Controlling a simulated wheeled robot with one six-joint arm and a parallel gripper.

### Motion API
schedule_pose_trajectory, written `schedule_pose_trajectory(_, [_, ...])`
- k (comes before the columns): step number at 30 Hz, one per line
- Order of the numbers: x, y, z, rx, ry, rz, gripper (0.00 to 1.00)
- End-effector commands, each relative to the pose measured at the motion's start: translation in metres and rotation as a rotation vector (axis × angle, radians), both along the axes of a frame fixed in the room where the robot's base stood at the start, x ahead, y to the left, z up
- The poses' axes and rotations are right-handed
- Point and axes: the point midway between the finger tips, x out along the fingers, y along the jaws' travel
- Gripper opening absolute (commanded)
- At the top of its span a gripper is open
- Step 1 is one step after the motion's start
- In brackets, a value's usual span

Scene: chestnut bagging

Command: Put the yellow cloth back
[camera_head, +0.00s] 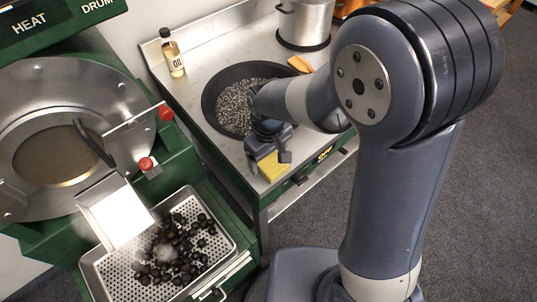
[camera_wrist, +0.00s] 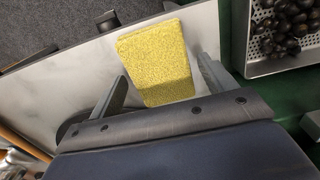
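The yellow cloth (camera_head: 271,167) lies flat on the steel counter near its front edge, as a thick folded rectangle. In the wrist view the yellow cloth (camera_wrist: 156,62) sits beyond and between my two fingers. My gripper (camera_head: 270,152) is just above the cloth in the head view and partly covers it. In the wrist view my gripper (camera_wrist: 165,80) has its fingers spread wide, one on each side of the cloth, with gaps to both. Nothing is held. I cannot tell the exact height of the fingertips over the counter.
A dark pan (camera_head: 212,100) of grey grains is sunk in the counter (camera_head: 205,50). An oil bottle (camera_head: 172,54) and a steel pot (camera_head: 304,22) stand behind. A perforated tray (camera_head: 104,270) of chestnuts sits below the green roaster (camera_head: 185,165). Bare counter surrounds the cloth.

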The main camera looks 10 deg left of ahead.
Motion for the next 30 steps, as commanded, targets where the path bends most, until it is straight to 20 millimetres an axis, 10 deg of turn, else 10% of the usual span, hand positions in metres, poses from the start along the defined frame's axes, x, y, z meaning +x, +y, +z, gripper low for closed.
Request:
schedule_pose_trajectory(13, [0.001, 0.001, 0.012, 0.002, -0.003, 0.0, 0.85])
schedule_pose_trajectory(30, [0.001, 0.0, 0.114, 0.001, -0.002, 0.0, 0.85])
